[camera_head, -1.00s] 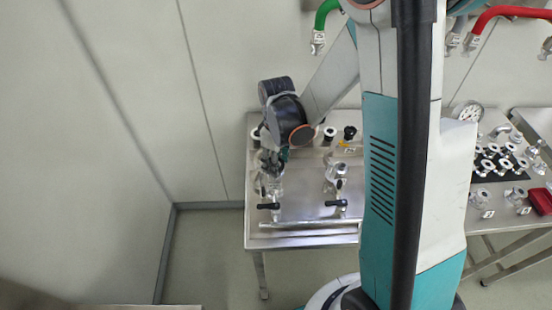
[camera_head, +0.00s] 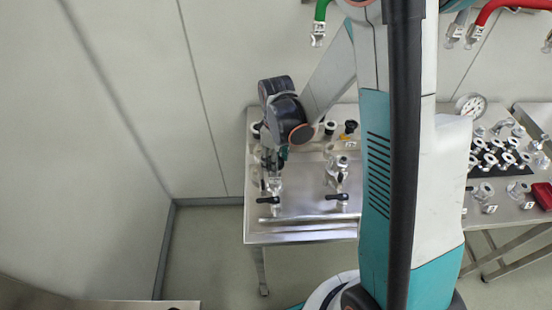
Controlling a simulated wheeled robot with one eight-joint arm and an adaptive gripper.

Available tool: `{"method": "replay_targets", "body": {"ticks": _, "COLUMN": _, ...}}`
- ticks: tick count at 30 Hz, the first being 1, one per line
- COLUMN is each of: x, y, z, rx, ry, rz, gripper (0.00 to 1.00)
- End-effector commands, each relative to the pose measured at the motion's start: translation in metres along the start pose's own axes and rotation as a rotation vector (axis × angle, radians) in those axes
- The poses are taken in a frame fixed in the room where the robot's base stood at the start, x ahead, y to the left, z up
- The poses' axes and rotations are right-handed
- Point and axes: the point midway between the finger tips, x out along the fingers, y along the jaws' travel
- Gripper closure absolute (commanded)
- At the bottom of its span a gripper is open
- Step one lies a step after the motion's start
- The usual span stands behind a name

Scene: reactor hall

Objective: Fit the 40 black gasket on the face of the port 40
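My gripper (camera_head: 273,168) is at the left side of the steel table (camera_head: 310,228), pointing down over a metal fitting (camera_head: 275,190) with a black-handled valve (camera_head: 268,200). It is small and partly covered by my wrist, so I cannot tell whether its fingers are open or shut. I cannot make out a black gasket in or near the fingers. A second metal fitting (camera_head: 337,168) with a black valve handle (camera_head: 336,196) stands to the right. I cannot read a number on either fitting, so I cannot tell which port is 40.
Black and white round parts (camera_head: 330,128) and a black knob (camera_head: 350,127) stand along the table's back. A second table at right holds several metal fittings (camera_head: 484,190), a gauge (camera_head: 471,106) and a red box (camera_head: 541,195). Hoses, one green (camera_head: 322,10), hang on the wall.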

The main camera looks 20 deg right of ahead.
Motion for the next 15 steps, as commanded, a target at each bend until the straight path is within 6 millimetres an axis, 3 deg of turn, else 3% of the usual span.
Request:
{"method": "replay_targets", "body": {"ticks": 4, "x": 0.0021, "y": -0.0015, "z": 0.0015, "rx": 0.0, "ry": -0.003, "rz": -0.003, "gripper": 0.69}}
{"method": "replay_targets", "body": {"ticks": 5, "x": 0.0021, "y": -0.0015, "z": 0.0015, "rx": 0.0, "ry": -0.003, "rz": -0.003, "gripper": 0.49}}
{"method": "replay_targets", "body": {"ticks": 7, "x": 0.0021, "y": -0.0015, "z": 0.0017, "rx": 0.0, "ry": -0.003, "rz": -0.003, "gripper": 0.33}}
{"method": "replay_targets", "body": {"ticks": 15, "x": 0.0013, "y": -0.0009, "z": 0.001, "rx": 0.0, "ry": -0.002, "rz": -0.002, "gripper": 0.32}}
